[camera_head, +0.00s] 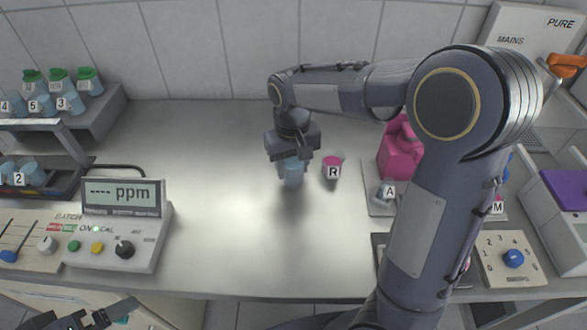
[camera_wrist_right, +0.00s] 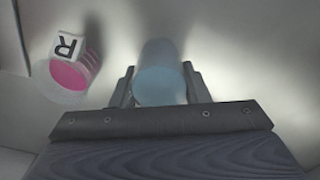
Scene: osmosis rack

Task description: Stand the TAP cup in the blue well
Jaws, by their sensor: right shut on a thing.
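My right gripper (camera_head: 291,168) is shut on a pale blue cup (camera_head: 292,173) over the middle of the steel bench. In the right wrist view the cup (camera_wrist_right: 160,82) sits between the two fingers (camera_wrist_right: 160,88). No TAP label shows on it in either view. I cannot tell whether its base touches the bench. My left gripper (camera_head: 85,321) shows only in part at the bottom left, far from the cup; its jaws are not clear. I cannot make out a blue well; my right arm hides part of the right side.
A pink cup marked R (camera_head: 332,169) stands just right of the held cup. A ppm meter (camera_head: 122,196) and control box stand at the left, with racks of cups behind. A pink jug (camera_head: 397,150) and cup A (camera_head: 387,192) stand at the right. The bench's left-centre is clear.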

